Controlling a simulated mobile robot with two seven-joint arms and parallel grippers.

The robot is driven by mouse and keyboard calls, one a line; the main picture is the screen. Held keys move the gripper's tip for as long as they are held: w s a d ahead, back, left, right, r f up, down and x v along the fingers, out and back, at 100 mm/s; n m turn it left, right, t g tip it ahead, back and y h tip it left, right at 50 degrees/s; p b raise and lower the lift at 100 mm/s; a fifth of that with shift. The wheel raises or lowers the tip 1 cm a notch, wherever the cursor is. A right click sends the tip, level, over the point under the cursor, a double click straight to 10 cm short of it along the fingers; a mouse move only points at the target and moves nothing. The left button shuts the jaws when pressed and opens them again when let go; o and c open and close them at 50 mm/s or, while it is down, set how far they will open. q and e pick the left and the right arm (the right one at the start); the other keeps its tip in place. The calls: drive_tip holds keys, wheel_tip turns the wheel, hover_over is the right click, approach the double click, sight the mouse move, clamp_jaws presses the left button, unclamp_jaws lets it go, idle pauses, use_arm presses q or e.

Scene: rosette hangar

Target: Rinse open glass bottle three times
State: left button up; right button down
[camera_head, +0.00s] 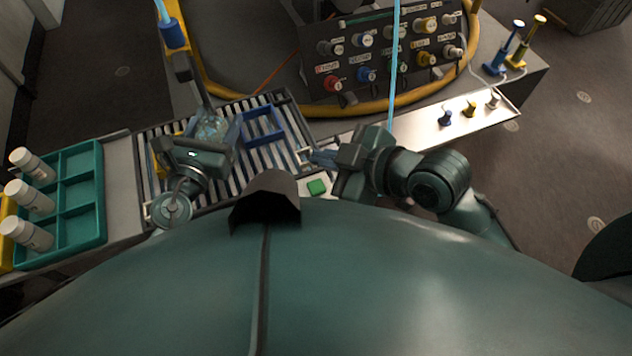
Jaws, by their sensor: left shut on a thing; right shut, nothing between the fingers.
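A clear glass bottle (212,127) is over the slatted grey rack, at the fingers of my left gripper (208,138). The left gripper is shut on it and hides part of it. I cannot tell whether the bottle is upright or tilted, or whether there is water in it. A blue nozzle fitting (173,34) with a light-blue hose is above and left of the bottle, at the top of a grey arm. My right gripper (318,157) is shut and empty, right of the rack, above a small green block (316,187).
The slatted rack (270,167) bears an empty blue frame (262,125). A teal tray (98,207) and several white capped bottles (33,197) are at left. A panel of coloured knobs (378,72) stands behind. A light shelf (430,122) with small knobs extends right.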

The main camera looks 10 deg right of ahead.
drive_tip(key=shift+w+a+r+n+g+h, duration=0.15)
drive_tip(key=shift+r+n+g, duration=0.3)
drive_tip(key=shift+n, duration=0.6)
drive_tip(key=shift+w+d+r+n+g+h, duration=0.2)
drive_tip(key=shift+n+g, duration=0.4)
drive_tip(key=shift+n, duration=0.4)
drive_tip(key=shift+w+a+r+n+g+h, duration=0.15)
drive_tip(key=shift+r+n+g, duration=0.35)
drive_tip(key=shift+n, duration=0.55)
drive_tip(key=shift+f, duration=0.15)
drive_tip(key=shift+f, duration=4.4)
drive_tip(key=shift+f, duration=0.15)
drive_tip(key=shift+f, duration=0.25)
drive_tip(key=shift+f, duration=0.5)
drive_tip(key=shift+r, duration=0.95)
